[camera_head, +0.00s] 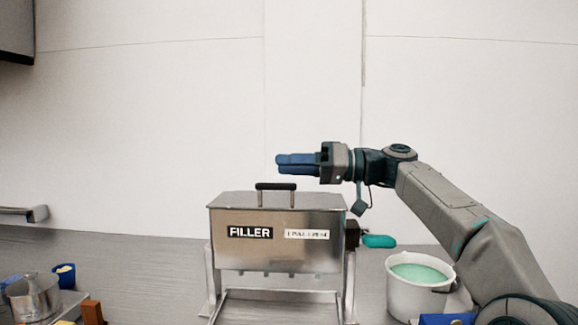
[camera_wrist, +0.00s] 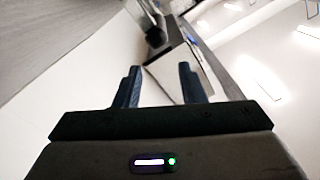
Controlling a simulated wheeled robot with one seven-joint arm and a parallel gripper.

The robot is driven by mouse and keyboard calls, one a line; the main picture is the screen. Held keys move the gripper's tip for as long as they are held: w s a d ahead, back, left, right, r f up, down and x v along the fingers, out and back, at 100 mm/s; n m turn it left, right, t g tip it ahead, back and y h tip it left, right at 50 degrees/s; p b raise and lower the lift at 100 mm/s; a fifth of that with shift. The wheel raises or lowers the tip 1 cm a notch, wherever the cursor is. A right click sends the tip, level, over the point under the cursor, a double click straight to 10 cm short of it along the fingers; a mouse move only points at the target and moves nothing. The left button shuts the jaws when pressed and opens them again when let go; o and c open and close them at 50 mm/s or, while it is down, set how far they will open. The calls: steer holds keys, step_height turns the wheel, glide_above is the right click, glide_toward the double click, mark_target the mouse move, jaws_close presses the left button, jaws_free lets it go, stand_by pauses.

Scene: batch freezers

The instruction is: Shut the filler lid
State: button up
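The filler (camera_head: 279,255) is a steel box labelled FILLER, standing on a metal frame in the middle of the head view. Its lid (camera_head: 230,200) lies flat across the top and looks shut; a small gap at the edge cannot be ruled out. A dark bar handle (camera_head: 276,187) stands on the lid. My gripper (camera_head: 280,165) is above the handle, pointing left, apart from it. In the wrist view my gripper's blue fingers (camera_wrist: 161,88) are spread with nothing held between them. A metal part shows beyond them, too unclear to name.
A green-tipped lever (camera_head: 379,241) sticks out at the filler's right side. A white bucket of green stuff (camera_head: 400,297) stands to the right, under my arm. A steel pot (camera_head: 33,298) and a blue cup (camera_head: 65,278) stand at the lower left. The air left of my gripper is clear.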

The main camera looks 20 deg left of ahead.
steer(key=v, duration=1.3)
steer(key=shift+d+p, duration=0.2)
steer(key=shift+p, duration=0.2)
